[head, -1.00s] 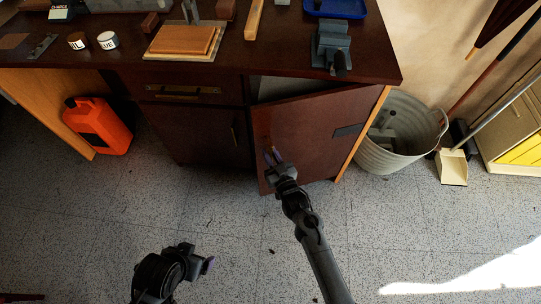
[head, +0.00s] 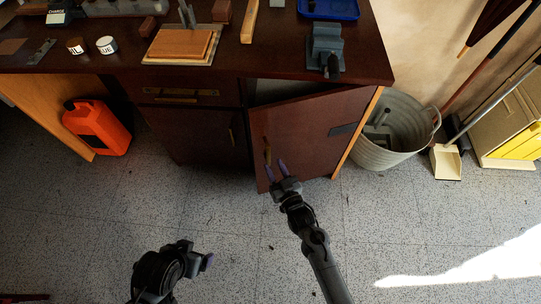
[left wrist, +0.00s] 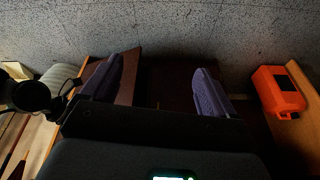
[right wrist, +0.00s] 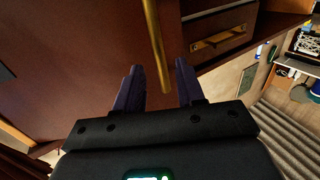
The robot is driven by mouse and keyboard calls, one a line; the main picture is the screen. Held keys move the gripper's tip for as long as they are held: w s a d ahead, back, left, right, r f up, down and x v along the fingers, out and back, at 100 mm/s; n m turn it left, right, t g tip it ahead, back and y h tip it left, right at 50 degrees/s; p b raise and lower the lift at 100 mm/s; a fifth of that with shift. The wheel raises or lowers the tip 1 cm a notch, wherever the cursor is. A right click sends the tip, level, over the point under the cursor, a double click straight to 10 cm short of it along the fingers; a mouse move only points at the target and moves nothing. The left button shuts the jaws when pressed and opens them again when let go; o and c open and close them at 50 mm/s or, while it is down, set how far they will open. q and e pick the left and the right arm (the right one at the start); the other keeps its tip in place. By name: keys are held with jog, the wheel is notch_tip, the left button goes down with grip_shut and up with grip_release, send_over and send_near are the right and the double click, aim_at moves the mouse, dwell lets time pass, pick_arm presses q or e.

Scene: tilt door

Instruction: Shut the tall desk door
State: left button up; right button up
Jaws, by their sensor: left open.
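The tall dark red-brown desk door (head: 305,135) stands partly open at the right of the desk, its left edge swung out toward me. A dark gap shows above it. Its brass handle (head: 267,151) is an upright bar near that free edge; it also shows in the right wrist view (right wrist: 155,45). My right gripper (head: 277,168) is open and empty just in front of the door, below the handle in the head view. In the right wrist view, the bar lies ahead of the gap between its fingers. My left gripper (left wrist: 157,85) is open and empty, low in front of the desk.
A closed door (head: 195,138) and a drawer (head: 180,92) are left of the open door. A grey bucket (head: 380,155) stands right of the desk, near a dustpan (head: 446,162). An orange canister (head: 97,127) stands at left. The floor in front is clear.

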pick_arm(q)
notch_tip(320, 180, up, 2)
jog(key=shift+d+r+p, duration=0.15)
jog(key=shift+p, duration=0.7)
pick_arm(e)
jog(key=v, duration=0.5)
pick_arm(q)
jog(key=shift+c, duration=0.3)
